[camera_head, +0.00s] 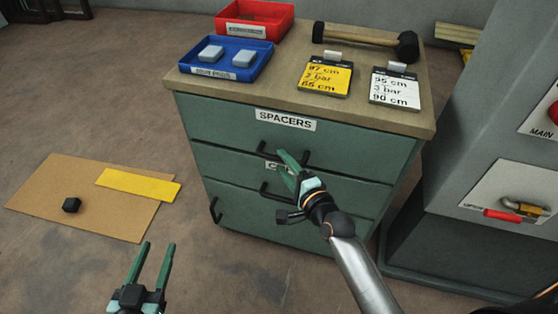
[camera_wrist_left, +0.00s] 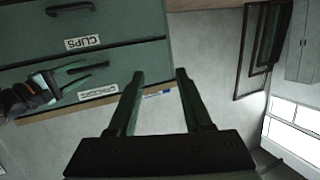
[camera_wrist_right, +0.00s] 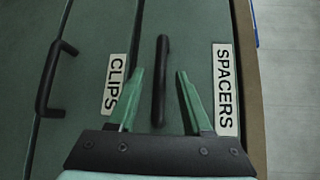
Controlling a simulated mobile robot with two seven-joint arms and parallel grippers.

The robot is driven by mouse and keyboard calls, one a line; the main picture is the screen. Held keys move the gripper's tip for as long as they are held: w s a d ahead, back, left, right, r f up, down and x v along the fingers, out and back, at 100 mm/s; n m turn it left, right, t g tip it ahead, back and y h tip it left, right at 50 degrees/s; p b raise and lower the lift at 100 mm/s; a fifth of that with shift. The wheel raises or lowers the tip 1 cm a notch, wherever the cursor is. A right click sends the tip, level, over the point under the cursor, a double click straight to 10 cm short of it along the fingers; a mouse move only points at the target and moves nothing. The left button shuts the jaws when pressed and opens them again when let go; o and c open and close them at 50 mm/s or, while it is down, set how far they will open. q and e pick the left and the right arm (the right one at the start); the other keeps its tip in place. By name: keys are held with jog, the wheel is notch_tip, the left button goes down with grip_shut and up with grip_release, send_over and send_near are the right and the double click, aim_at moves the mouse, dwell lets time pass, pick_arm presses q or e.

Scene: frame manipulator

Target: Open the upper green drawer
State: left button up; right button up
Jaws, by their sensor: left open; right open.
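The upper green drawer (camera_head: 225,130) carries a SPACERS label (camera_head: 286,120) and looks closed, flush with the cabinet front. Its black bar handle (camera_wrist_right: 161,75) shows upright in the right wrist view, between the open fingers of my right gripper (camera_wrist_right: 161,73). In the head view the right gripper (camera_head: 287,162) is at that handle (camera_head: 268,151) and hides part of it. I cannot tell whether the fingers touch the bar. My left gripper (camera_head: 156,247) is open and empty, well left of the cabinet and apart from it.
The CLIPS drawer (camera_head: 225,160) below has its own handle (camera_head: 268,191). A grey machine (camera_head: 470,130) stands close at the right.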

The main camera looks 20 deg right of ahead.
pick_arm(q)
jog(key=shift+m+t+h, duration=0.3)
jog(key=shift+t, duration=0.6)
jog(key=shift+w+r, duration=0.25)
jog(key=shift+r, duration=0.75)
jog(key=shift+w+r, duration=0.2)
jog(key=shift+r, duration=0.75)
pick_arm(e)
jog(key=shift+x, duration=1.4)
jog(key=shift+c, duration=0.3)
grip_shut()
